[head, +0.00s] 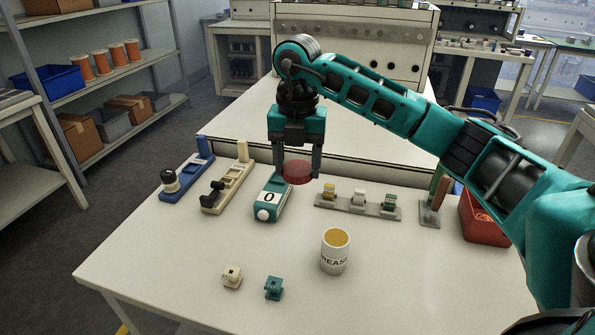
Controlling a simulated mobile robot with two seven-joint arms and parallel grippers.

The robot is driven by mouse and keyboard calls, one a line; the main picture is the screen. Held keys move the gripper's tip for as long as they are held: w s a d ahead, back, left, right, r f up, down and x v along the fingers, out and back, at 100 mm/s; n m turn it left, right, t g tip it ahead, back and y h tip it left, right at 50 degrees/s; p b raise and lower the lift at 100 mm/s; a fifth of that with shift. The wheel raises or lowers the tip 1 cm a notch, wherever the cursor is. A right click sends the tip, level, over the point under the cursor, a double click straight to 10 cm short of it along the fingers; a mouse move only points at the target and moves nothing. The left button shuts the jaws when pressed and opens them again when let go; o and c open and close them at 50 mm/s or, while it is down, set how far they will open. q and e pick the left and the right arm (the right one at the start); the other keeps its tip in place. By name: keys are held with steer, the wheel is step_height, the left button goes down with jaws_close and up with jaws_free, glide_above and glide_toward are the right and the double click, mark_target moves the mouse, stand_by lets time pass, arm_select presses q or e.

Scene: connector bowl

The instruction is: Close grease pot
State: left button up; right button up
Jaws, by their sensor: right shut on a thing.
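The grease pot (335,254) is a white cup with dark lettering, standing upright on the table. Its top is open and shows yellow grease inside. My right gripper (298,172) points down and is shut on a round red lid (298,173). It holds the lid above the table, behind and to the left of the pot, apart from it. The lid is near the teal device marked 0 (270,199); I cannot tell whether they touch. My left gripper is not in view.
A blue fixture (180,184) and a cream fixture (225,190) stand left. A grey rail with several connectors (358,206) lies behind the pot. Cream (232,277) and teal (273,288) connectors lie in front. A red bin (484,221) is right. The front right table is clear.

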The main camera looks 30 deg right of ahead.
stand_by(0.3)
steer(key=n, duration=0.2)
steer(key=a+n, duration=0.1)
steer(key=n, duration=0.2)
steer(key=shift+s+a+f+n, duration=0.3)
steer(key=shift+f+n, duration=0.1)
steer(key=s+a+f+m, duration=0.2)
steer(key=s+a+m, duration=0.1)
steer(key=m, duration=1.3)
steer(key=s+a+f+m, duration=0.2)
steer(key=a+m, duration=0.4)
steer(key=m, duration=1.1)
steer(key=shift+s+f+m, duration=0.3)
steer(key=shift+s, duration=0.25)
steer(key=shift+s, duration=0.1)
